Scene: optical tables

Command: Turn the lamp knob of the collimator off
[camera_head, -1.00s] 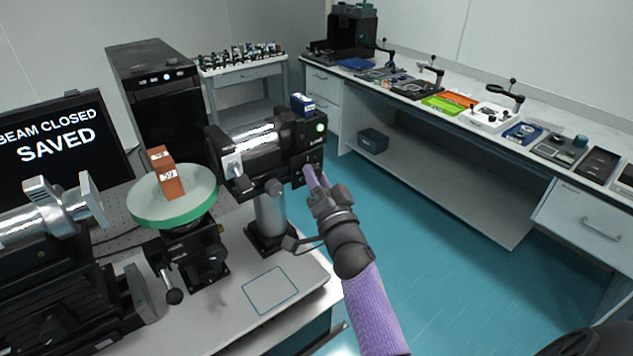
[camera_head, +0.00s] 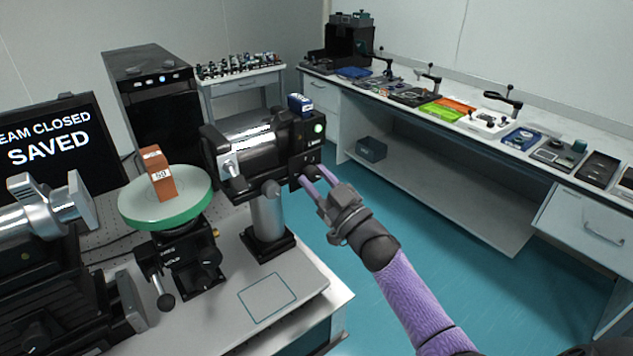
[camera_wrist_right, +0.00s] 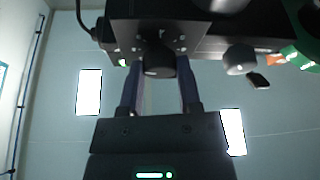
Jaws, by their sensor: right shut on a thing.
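The collimator (camera_head: 252,142) is a black and silver tube on a post, with a green light (camera_head: 318,128) glowing on its right end. The lamp knob is a dark round knob low on that end; the right wrist view shows it best (camera_wrist_right: 158,58). My right gripper (camera_head: 314,176) reaches it from the right with its purple fingers. In the right wrist view the fingers (camera_wrist_right: 160,70) stand on either side of the knob, shut on it. In the head view the fingertips largely hide the knob. My left gripper is not in view.
A round green-rimmed stage (camera_head: 140,212) bears an orange block (camera_head: 160,178) left of the collimator. A screen (camera_head: 50,140) reads "SAVED", its upper line partly cut off. A long bench (camera_head: 450,135) stands at the right; open blue floor lies between.

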